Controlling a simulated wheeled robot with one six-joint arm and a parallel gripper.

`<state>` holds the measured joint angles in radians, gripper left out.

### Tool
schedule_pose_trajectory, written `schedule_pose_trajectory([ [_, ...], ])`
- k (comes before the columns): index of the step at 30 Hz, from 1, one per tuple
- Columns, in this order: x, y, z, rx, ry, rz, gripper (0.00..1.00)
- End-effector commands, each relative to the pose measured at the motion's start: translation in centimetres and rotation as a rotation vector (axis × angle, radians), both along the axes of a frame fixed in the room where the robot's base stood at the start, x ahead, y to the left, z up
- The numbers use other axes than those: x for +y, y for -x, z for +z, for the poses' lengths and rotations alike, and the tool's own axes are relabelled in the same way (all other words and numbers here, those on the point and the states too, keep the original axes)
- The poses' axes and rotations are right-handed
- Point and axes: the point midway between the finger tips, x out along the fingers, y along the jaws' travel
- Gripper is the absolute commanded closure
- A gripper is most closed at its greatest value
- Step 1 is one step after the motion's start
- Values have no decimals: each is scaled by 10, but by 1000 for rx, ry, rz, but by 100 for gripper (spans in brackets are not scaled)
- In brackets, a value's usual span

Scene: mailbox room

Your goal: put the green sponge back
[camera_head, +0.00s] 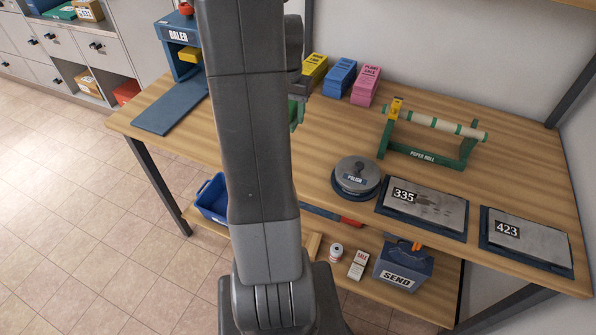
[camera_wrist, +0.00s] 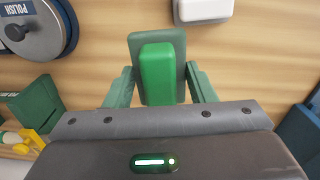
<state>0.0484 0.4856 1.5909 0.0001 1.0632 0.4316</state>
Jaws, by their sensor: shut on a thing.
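The green sponge (camera_wrist: 158,72) shows in the wrist view as a bright green block lying against a darker grey-green block. My gripper (camera_wrist: 160,86) is shut on it, with a finger on either side of the darker block. The wooden table top shows beyond it. I cannot tell whether the sponge touches the table. In the head view my arm hides most of the gripper; a bit of green (camera_head: 296,112) shows at the arm's right edge.
On the table are a blue baler (camera_head: 183,55), yellow, blue and pink boxes (camera_head: 366,86), a round polish tin (camera_head: 357,178), a green paper-roll stand (camera_head: 424,153) and plates 335 (camera_head: 440,213) and 423 (camera_head: 535,245). A white object (camera_wrist: 204,9) lies beyond the sponge.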

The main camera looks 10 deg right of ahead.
Motion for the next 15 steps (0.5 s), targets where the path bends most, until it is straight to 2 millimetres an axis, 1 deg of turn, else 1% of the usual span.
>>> schedule_pose_trajectory([
  [1,-12,18,-6,-1,0,-31,75],
  [3,-22,39,-7,-1,0,-63,75],
  [6,-32,61,-9,1,-1,-95,75],
  [8,-35,68,-10,0,0,-107,75],
  [11,-37,75,-20,5,-1,-116,75],
  [15,-37,75,-48,8,-1,-116,75],
])
